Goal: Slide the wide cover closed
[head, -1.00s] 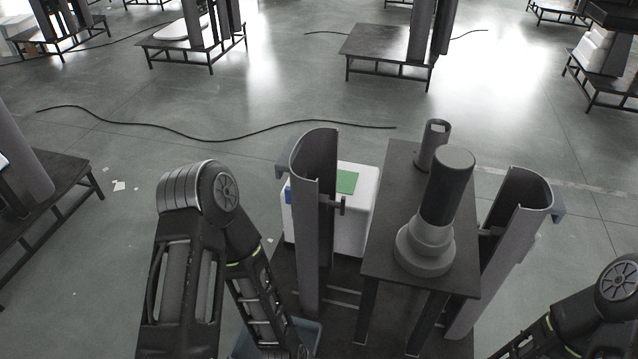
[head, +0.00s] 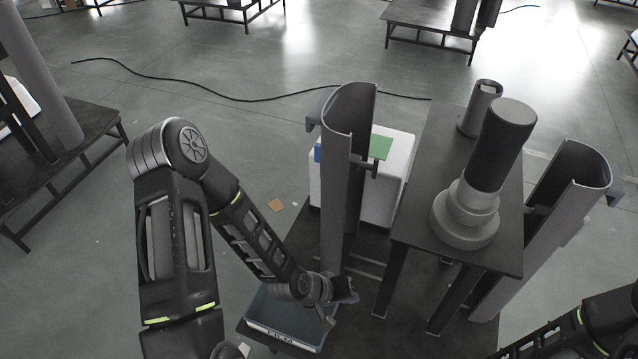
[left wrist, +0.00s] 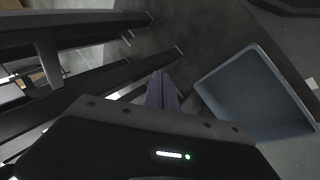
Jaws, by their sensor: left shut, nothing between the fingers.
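Two tall grey curved covers stand either side of a dark column (head: 498,145): one left (head: 334,190) and one right (head: 565,190). Both are apart from the column. I cannot tell surely which is the wide one. The left cover has a small dark handle (head: 376,166) on its edge facing the column. My left gripper (head: 346,289) is low, near the foot of the left cover, and its fingers (left wrist: 163,92) are shut and empty in the left wrist view. My right arm shows at the lower right, its gripper outside the picture.
A blue-grey bin (head: 285,335) marked FILM sits below my left gripper; it also shows in the left wrist view (left wrist: 255,95). A dark table (head: 425,190) carries the column and a short cylinder (head: 480,108). A white box (head: 392,185) stands behind the left cover. A cable lies across the floor.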

